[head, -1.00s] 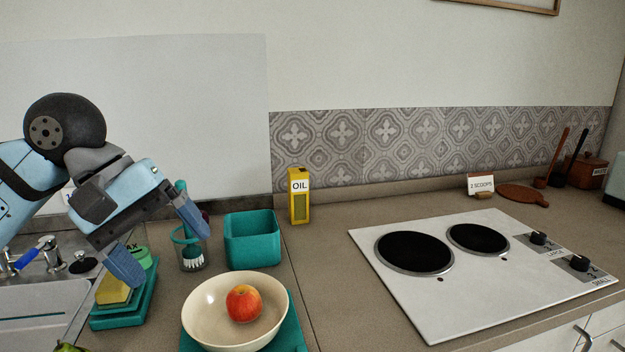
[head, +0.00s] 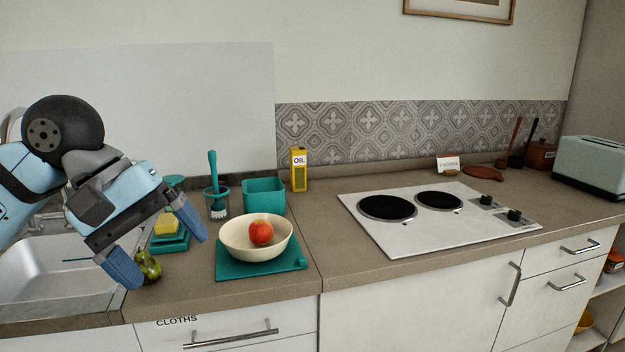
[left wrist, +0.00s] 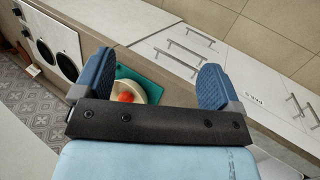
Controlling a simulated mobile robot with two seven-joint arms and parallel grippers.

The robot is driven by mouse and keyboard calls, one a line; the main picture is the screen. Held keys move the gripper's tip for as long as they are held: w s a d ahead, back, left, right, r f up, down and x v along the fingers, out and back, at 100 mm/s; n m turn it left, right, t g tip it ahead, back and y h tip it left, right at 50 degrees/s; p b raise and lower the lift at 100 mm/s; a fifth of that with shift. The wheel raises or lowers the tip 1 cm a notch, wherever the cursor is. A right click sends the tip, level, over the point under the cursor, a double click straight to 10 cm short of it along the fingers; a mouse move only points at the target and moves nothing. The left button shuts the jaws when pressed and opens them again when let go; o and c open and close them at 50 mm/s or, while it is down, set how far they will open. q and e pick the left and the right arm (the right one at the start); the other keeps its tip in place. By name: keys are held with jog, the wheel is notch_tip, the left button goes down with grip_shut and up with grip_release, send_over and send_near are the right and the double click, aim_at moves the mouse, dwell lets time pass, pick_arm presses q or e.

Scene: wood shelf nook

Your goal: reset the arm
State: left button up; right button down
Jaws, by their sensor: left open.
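My left gripper (head: 163,252) is open and empty. In the head view its blue fingers hang in front of the sink and counter, left of the cream bowl (head: 233,243). The bowl holds a red apple (head: 261,233) and stands on a teal mat (head: 262,269). In the left wrist view the open fingers (left wrist: 153,82) frame the apple (left wrist: 126,97) and bowl, which lie apart from the gripper. A green pear-like fruit (head: 151,266) shows behind the gripper's fingers in the head view. My right gripper is not in view.
A teal bin (head: 264,195), a brush in a holder (head: 216,195) and a yellow oil box (head: 299,170) stand at the back. A cooktop (head: 430,215) and a toaster (head: 592,165) are at the right. The sink (head: 60,280) is at the left.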

pick_arm(q)
jog(key=s+d+f+n+g+h, duration=0.4)
jog(key=s+d+n+g+h, duration=0.25)
jog(key=d+h, duration=0.4)
jog(key=w+a+f+m+t+y, duration=0.25)
jog(key=f+m+t, duration=0.55)
jog(key=m+t, duration=0.55)
jog(key=w+a+f+m+t+y, duration=0.1)
jog(key=w+a+f+m+t, duration=0.45)
jog(key=m+t, duration=0.85)
jog(key=s+a+f+n+g+y, duration=0.1)
jog(key=s+f+n+g+y, duration=0.45)
jog(key=f, duration=0.65)
jog(key=s+a+f+n+g+y, duration=0.1)
jog(key=s+f+n+g+y, duration=0.2)
jog(key=s+f+n, duration=0.6)
notch_tip(320, 180, up, 14)
jog(key=a+g+y+p, duration=0.1)
jog(key=a+p, duration=0.1)
jog(key=p, duration=2.8)
jog(key=shift+s+a, duration=0.2)
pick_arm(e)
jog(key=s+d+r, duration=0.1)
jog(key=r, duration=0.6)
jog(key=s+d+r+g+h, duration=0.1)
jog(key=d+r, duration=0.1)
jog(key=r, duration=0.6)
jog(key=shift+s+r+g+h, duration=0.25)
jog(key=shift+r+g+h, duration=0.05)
